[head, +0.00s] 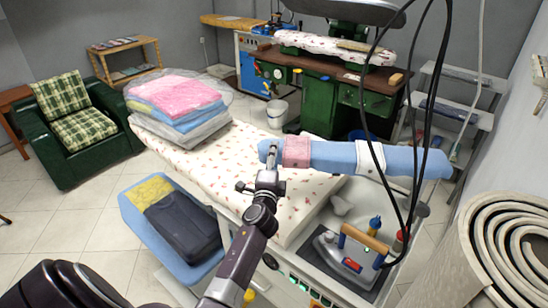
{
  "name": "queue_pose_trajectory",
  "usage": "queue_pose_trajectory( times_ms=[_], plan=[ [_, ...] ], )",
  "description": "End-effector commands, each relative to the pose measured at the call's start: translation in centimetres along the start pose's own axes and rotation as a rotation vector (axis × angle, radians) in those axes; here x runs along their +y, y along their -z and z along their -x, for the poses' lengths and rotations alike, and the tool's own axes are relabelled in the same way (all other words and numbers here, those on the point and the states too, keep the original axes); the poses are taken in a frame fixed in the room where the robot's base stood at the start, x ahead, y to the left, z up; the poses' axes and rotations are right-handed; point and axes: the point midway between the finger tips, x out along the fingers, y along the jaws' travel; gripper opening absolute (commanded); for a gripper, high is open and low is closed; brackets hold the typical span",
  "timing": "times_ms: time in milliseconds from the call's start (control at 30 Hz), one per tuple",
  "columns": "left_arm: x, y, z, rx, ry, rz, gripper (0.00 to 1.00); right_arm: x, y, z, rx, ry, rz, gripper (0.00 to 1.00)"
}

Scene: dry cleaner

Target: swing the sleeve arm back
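The sleeve arm (335,157) is a long padded light blue board above the right part of the ironing table (215,150). It lies roughly left to right, with a pink band (296,152) near its left end and a white band farther right. My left gripper (272,154) is at the left end of the sleeve arm, with its fingers overlapping the blue padding. They look close together, but I cannot tell whether they grip, touch or only stand in front of it. The sleeve arm's mount is hidden. My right gripper is not in view.
An iron (345,255) stands on a rest at the table's near right, with bottles (375,224) beside it. Black cables (408,130) hang across the sleeve arm's right part. Folded laundry (180,100) sits at the table's far left. A rolled mat (505,245) is at right.

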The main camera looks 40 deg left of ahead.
Motion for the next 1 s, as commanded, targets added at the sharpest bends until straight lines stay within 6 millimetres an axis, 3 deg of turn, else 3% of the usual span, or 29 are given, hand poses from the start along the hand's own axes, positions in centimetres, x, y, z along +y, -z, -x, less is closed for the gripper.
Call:
queue_pose_trajectory(
  times_ms=[133,567,800,1000],
  plan=[
    [0.0,0.0,0.0,0.000,0.000,0.000,0.46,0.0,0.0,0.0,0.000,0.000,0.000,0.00],
    [0.0,0.0,0.0,0.000,0.000,0.000,0.00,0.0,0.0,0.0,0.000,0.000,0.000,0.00],
    [0.0,0.0,-0.3,0.006,0.000,0.000,0.00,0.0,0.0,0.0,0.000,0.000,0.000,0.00],
    [0.0,0.4,-3.0,0.066,0.004,-0.005,0.00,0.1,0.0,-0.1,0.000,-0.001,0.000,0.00]
  ],
)
